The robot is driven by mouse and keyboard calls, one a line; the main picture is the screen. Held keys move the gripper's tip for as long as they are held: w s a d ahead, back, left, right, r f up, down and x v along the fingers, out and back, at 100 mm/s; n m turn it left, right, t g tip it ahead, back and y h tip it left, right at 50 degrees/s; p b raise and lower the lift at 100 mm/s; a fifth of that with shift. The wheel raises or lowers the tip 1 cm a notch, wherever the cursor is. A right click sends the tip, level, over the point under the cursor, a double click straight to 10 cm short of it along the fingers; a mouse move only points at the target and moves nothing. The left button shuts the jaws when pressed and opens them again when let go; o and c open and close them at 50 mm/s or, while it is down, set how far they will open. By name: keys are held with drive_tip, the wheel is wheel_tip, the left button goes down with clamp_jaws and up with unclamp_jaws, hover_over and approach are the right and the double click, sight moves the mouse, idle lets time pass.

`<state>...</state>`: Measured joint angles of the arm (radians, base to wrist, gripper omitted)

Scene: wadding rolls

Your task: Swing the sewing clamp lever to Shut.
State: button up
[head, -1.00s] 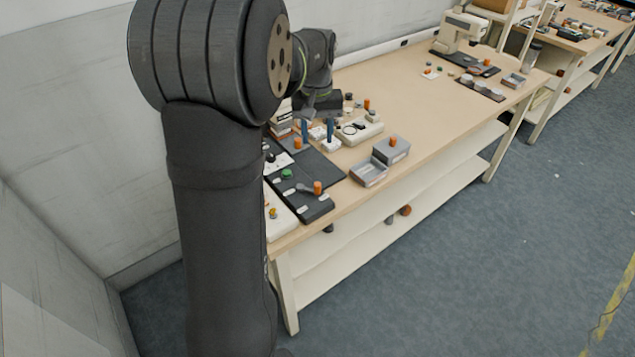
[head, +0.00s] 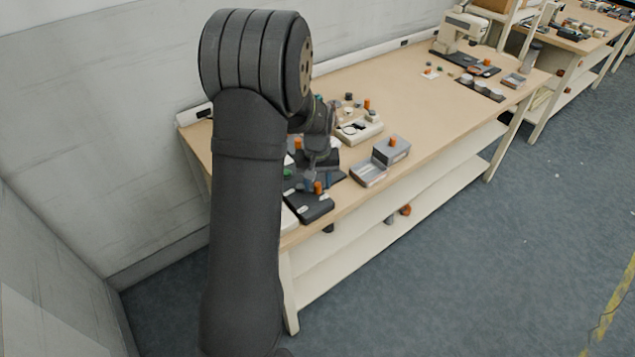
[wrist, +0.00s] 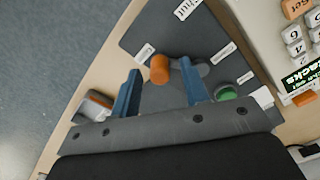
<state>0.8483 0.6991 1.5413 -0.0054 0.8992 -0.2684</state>
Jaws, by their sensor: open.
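The sewing clamp lever is a grey arm with an orange knob (wrist: 160,69) on a dark board (wrist: 160,30). In the wrist view its arm runs right from the knob to a rounded grey end. A white label reading "Shut" (wrist: 187,8) lies farther up the board; the smaller labels are unreadable. My gripper (wrist: 160,67) is open, its two blue fingers on either side of the knob, with visible gaps. Whether it touches the knob I cannot tell. In the head view the knob (head: 318,187) shows beside my gripper (head: 318,181), low over the board.
A green button (wrist: 226,93) is on the board, right of my right finger. A pale device with keys and a green display (wrist: 301,77) stands at the right. A grey box (head: 391,150) with an orange knob stands on the table.

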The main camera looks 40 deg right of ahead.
drive_tip(key=shift+f, duration=0.2)
clamp_jaws()
